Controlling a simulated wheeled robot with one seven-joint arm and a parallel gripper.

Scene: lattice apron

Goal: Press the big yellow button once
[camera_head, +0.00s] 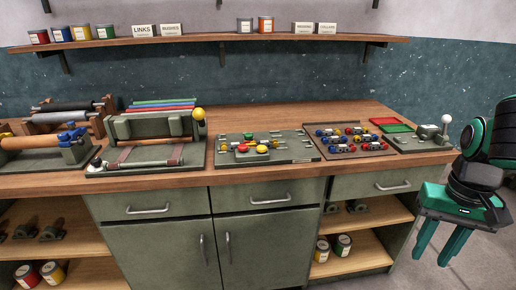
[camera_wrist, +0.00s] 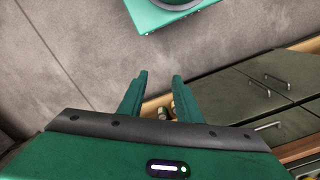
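A grey-green control panel (camera_head: 292,154) lies on the wooden workbench, near the middle of the head view. A round yellow button (camera_head: 262,149) sits near its front edge, beside a red button (camera_head: 242,148). Smaller coloured parts stand close around them and are too small to tell apart. My gripper (camera_head: 432,256) hangs at the right, in front of the bench and below its top, well away from the panel. Its two green fingers are apart with nothing between them, as the wrist view (camera_wrist: 160,76) also shows. The panel and buttons are not in the wrist view.
Left of the panel stands a roller device with a yellow ball knob (camera_head: 199,113). Right of it are a tray of coloured pieces (camera_head: 322,146) and a lever box with a white knob (camera_head: 446,119). A shelf (camera_head: 200,38) with cans and labels runs above. Drawers with handles face the front.

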